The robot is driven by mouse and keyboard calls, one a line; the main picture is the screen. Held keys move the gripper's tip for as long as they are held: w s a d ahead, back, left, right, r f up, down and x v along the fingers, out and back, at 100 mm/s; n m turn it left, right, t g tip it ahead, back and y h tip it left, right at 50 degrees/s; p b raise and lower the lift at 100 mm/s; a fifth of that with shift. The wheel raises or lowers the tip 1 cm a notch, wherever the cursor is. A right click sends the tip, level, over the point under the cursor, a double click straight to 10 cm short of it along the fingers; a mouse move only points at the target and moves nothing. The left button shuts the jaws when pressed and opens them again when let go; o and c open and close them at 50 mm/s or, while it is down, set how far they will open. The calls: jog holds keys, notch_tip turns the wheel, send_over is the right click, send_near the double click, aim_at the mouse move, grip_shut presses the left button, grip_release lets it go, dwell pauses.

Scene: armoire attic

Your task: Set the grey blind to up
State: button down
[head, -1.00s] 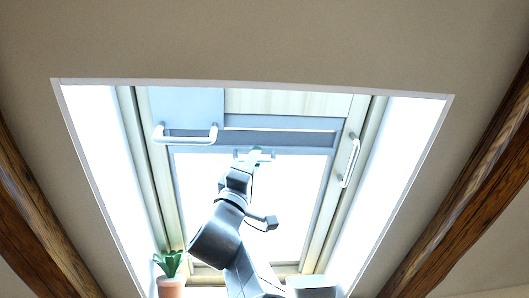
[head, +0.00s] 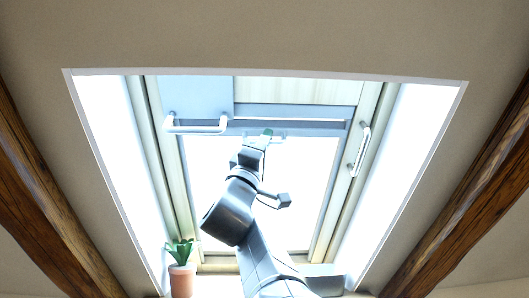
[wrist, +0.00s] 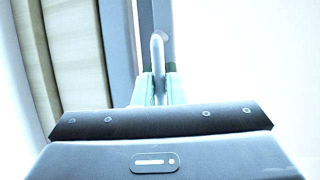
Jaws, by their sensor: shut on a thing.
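The grey blind (head: 300,128) shows as a dark grey strip across the upper part of the skylight, with bright glass below it. A pale bar handle (head: 279,138) sits at its lower edge, near the middle. My gripper (head: 265,136) reaches up from below and is at this handle. In the wrist view my gripper (wrist: 158,88) is shut on the pale handle (wrist: 158,50), which stands between the two fingertips. A grey rail runs behind it. My gripper hides part of the handle.
A blue-grey panel (head: 195,95) with a white handle (head: 196,128) is at the upper left. Another white handle (head: 358,150) is on the right frame side. A potted plant (head: 181,280) stands at the lower left. Wooden beams (head: 465,185) flank the opening.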

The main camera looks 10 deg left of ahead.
jog(key=shift+s+d+r, duration=0.25)
jog(key=shift+s+r, duration=0.65)
jog(key=shift+r, duration=0.05)
jog(key=c, duration=1.5)
grip_release()
jog(key=shift+s, duration=0.1)
jog(key=shift+f, duration=0.15)
jog(key=b+v, duration=0.6)
jog(key=v, duration=0.7)
jog(key=shift+s+b, duration=0.2)
jog(key=shift+b, duration=0.15)
jog(key=shift+a, duration=0.15)
